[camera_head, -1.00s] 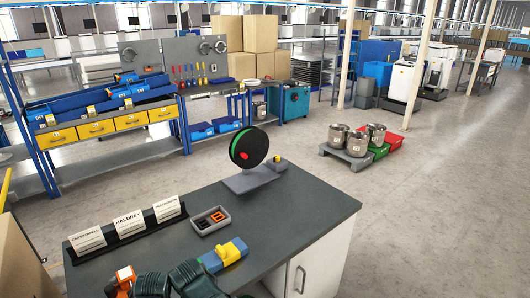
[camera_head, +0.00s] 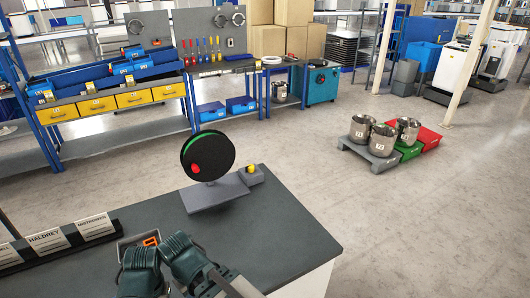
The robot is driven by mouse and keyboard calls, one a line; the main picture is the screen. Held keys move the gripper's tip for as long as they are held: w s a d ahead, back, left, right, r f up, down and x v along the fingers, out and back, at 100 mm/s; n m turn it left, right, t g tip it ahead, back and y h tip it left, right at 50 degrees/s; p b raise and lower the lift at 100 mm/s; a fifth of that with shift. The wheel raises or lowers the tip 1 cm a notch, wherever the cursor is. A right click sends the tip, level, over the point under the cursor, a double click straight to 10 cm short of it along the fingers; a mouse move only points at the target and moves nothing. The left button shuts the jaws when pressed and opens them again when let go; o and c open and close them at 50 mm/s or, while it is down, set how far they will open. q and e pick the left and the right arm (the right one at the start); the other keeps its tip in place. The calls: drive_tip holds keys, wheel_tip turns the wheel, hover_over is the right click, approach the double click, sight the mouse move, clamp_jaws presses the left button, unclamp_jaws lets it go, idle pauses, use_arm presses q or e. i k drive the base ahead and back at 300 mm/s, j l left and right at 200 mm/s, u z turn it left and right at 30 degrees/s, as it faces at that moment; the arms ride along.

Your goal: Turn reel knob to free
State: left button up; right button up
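The reel (camera_head: 221,153) is an upright black disc with a green rim. It stands on a grey base plate (camera_head: 215,193) on the dark workbench. A red knob (camera_head: 196,168) sits low on its face. My dark teal gripper parts (camera_head: 162,256) show at the bottom edge, nearer to me than the reel and well apart from it. A grey link of mine runs from them towards the lower right. I cannot tell which arm each part belongs to, or whether they are open or shut. Nothing of mine touches the reel or knob.
A grey box with a yellow button (camera_head: 251,170) stands right of the reel. The bench top (camera_head: 275,225) is clear right of my gripper parts.

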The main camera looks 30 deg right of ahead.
sight(250, 168)
drive_tip(key=i+l, duration=0.1)
drive_tip(key=l, duration=0.45)
drive_tip(key=i+l, duration=0.1)
drive_tip(key=l, duration=1.05)
drive_tip(key=i+l, duration=0.15)
drive_tip(key=l, duration=0.4)
